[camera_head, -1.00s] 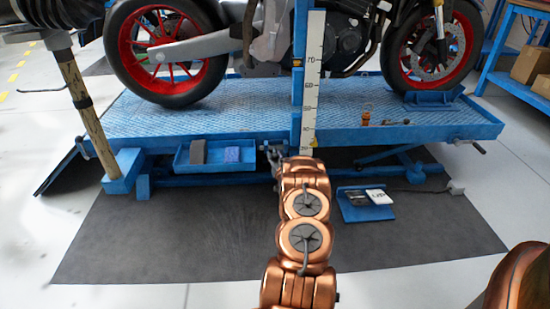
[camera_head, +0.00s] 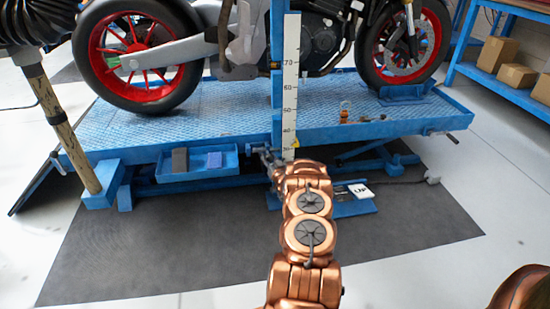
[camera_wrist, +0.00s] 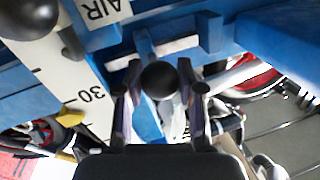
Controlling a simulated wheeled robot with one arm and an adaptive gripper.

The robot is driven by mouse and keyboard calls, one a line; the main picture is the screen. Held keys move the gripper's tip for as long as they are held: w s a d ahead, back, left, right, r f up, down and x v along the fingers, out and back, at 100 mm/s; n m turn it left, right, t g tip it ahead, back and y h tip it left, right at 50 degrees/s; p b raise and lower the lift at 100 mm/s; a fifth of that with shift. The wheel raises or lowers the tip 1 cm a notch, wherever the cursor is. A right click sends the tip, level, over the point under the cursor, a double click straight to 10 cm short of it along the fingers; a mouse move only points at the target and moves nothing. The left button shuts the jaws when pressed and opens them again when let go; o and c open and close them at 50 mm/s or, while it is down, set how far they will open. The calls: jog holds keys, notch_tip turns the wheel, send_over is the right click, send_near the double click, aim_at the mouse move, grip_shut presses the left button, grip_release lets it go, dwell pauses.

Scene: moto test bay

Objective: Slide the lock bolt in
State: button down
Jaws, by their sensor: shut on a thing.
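The lock bolt's round black knob (camera_wrist: 160,76) shows in the wrist view between the two dark fingers of my gripper (camera_wrist: 161,86). The fingers are shut on it from both sides. A pale shaft-like part and blue metal show behind the knob; how far the bolt sits in its hole is hidden. In the head view my gripper (camera_head: 262,156) is small, at the lift's front edge just left of the foot of the white height scale (camera_head: 290,90). The bolt cannot be made out there.
The blue lift platform (camera_head: 225,112) carries a motorcycle (camera_head: 240,40). A blue tray (camera_head: 230,150) hangs left of my gripper. A low blue floor panel (camera_head: 345,208) lies right of my arm. Another black ball (camera_wrist: 28,15) and an AIR label (camera_wrist: 102,10) are close in the wrist view.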

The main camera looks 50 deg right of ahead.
jog(key=shift+s+d, duration=0.25)
jog(key=c, duration=0.7)
grip_release()
jog(key=shift+a, duration=0.1)
jog(key=shift+v, duration=5.95)
